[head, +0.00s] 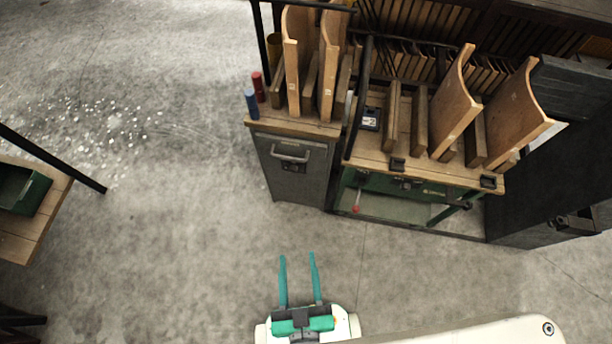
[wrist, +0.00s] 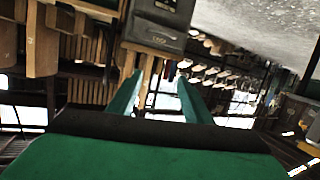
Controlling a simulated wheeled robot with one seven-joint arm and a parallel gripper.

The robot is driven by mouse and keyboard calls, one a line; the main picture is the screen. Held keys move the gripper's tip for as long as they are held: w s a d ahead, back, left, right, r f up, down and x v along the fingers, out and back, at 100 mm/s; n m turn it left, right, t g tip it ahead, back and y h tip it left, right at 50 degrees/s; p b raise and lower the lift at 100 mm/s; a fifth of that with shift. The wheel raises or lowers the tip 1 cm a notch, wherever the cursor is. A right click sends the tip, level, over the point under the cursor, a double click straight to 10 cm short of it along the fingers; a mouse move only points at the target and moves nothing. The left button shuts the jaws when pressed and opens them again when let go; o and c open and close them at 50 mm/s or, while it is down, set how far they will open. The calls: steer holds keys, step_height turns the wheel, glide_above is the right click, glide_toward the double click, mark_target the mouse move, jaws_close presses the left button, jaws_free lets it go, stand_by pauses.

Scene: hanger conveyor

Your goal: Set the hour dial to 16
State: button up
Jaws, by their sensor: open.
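I cannot make out an hour dial for certain in either view. A small dark box with a pale marked face (head: 370,119) sits on the wooden bench top in the head view; its marking is too small to read surely. My gripper (head: 298,256) is open and empty, with its two green fingers apart over bare floor, in front of the grey cabinet and well short of the bench. In the wrist view my gripper (wrist: 160,76) shows its fingers spread with nothing between them.
A grey cabinet (head: 287,177) with a handle stands left of the green-framed bench (head: 405,185). Curved wooden panels (head: 455,108) stand on the bench. A red cylinder (head: 258,87) and a blue one (head: 251,103) stand at the cabinet's left edge.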

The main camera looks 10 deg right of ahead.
steer(key=w+a+f+n+h, duration=0.15)
steer(key=w+f+n, duration=0.35)
steer(key=f, duration=0.5)
steer(key=n, duration=1.9)
glide_toward(293, 172)
steer(key=shift+x, duration=3.7)
steer(key=shift+c, duration=0.3)
steer(key=c, duration=1)
steer(key=shift+d, duration=0.1)
